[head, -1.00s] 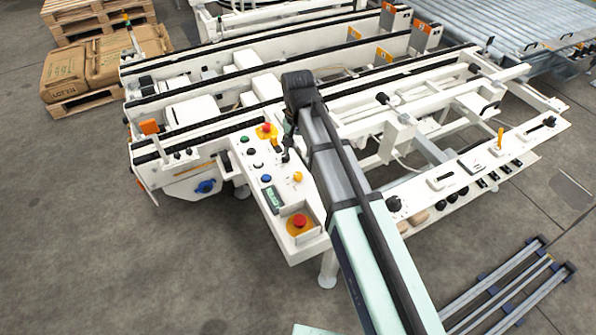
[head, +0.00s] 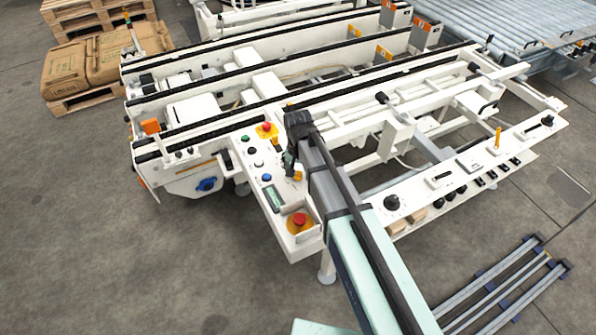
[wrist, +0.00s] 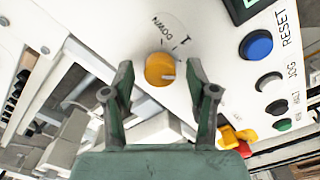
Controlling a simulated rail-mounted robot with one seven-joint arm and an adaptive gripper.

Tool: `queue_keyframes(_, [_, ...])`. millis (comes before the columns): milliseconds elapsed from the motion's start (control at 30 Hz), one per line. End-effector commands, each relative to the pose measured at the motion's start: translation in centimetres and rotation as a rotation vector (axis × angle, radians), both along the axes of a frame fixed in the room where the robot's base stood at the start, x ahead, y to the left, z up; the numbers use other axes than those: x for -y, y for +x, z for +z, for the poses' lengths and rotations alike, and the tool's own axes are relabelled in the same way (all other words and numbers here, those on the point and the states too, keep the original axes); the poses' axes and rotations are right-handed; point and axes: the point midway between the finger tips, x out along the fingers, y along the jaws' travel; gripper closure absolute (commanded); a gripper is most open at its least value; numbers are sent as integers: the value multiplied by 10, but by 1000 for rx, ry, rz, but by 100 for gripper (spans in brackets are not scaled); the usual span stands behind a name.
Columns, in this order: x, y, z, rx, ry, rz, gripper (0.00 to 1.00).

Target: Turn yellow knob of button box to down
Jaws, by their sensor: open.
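The button box (head: 286,194) is a white sloped panel left of my arm in the head view. Its yellow knob (wrist: 160,70) is round, with a pale mark at its lower right, in the wrist view. The word DOWN is printed upside down beyond it. My gripper (wrist: 160,74) is open, one finger on each side of the knob; I see gaps and cannot tell any contact. In the head view the knob (head: 298,176) shows partly, beside my gripper (head: 289,167).
A red emergency stop (head: 299,220) sits at the panel's near end. White conveyor frames (head: 225,130) surround the panel's far side.

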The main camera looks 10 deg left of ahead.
Motion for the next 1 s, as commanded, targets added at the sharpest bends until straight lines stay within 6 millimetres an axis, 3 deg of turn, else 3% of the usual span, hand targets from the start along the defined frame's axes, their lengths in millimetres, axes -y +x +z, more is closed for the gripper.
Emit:
queue_keyframes(167, [0, 0, 0, 0, 0, 0, 43])
queue_keyframes(233, [0, 0, 0, 0, 0, 0, 60])
queue_keyframes(333, [0, 0, 0, 0, 0, 0, 96])
queue_keyframes(367, [0, 0, 0, 0, 0, 0, 100])
queue_keyframes(733, [0, 0, 0, 0, 0, 27, 100])
queue_keyframes(1000, [0, 0, -1, 0, 0, 162, 100])
